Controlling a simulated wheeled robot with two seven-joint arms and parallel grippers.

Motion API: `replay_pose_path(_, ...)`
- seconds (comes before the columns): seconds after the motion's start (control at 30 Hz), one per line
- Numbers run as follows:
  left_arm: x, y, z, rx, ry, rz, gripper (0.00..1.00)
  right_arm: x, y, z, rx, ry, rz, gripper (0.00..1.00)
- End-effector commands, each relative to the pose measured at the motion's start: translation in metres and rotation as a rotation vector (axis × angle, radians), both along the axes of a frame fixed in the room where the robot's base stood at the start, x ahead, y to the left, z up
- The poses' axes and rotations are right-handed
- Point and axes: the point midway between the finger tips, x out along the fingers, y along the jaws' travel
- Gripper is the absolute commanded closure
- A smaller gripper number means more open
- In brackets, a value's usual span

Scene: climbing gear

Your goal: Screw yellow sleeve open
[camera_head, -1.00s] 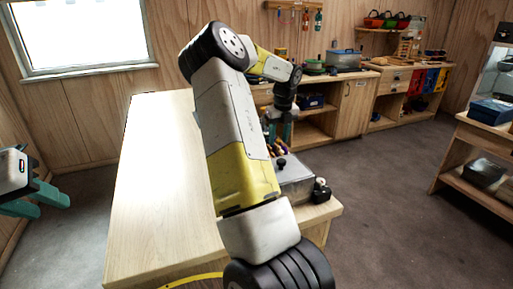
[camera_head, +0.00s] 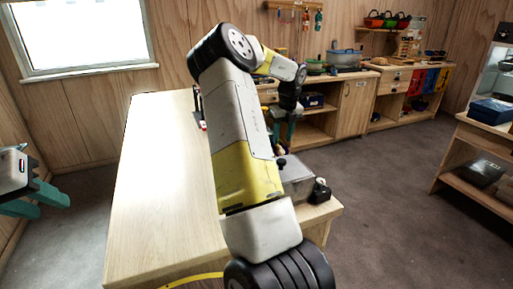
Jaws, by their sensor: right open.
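I cannot make out the yellow sleeve; my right arm covers much of the table. My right gripper (camera_head: 284,132) is at the far right part of the table, pointing down, its teal fingers partly hidden behind my arm. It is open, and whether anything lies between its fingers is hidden. My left gripper (camera_head: 40,200) is at the left edge, off the table, with its teal fingers apart and nothing seen between them.
The wooden table (camera_head: 160,180) is bare on its left side. A grey box with a clear lid (camera_head: 298,180) and a small black object (camera_head: 320,190) stand at its right edge. A yellow curved strip (camera_head: 190,281) lies at the near edge. Shelves line the back wall.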

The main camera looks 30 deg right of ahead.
Motion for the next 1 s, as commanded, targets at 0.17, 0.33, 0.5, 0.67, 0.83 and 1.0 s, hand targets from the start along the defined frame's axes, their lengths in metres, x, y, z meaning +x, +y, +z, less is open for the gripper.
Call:
replay_pose_path(0.17,0.000,0.000,0.000,0.000,0.000,0.000,0.64,0.000,-0.004,0.000,0.000,0.000,0.000,0.60)
replay_pose_path(0.33,0.000,0.000,0.000,0.000,0.000,0.000,0.64,0.000,-0.006,0.000,0.000,0.000,0.000,0.60)
replay_pose_path(0.5,0.000,0.000,0.000,0.000,0.000,0.000,0.64,-0.001,-0.006,-0.002,0.000,0.000,0.000,0.60)
replay_pose_path(0.67,0.000,0.000,0.000,0.000,0.000,0.000,0.64,-0.001,-0.006,-0.008,0.000,0.001,0.000,0.60)
replay_pose_path(0.83,0.000,0.000,0.000,0.000,0.000,0.000,0.64,-0.001,-0.006,-0.014,-0.001,0.000,-0.001,0.60)
replay_pose_path(1.0,0.000,0.000,0.000,0.000,0.000,0.000,0.64,-0.001,-0.006,-0.019,0.000,0.000,0.000,0.60)
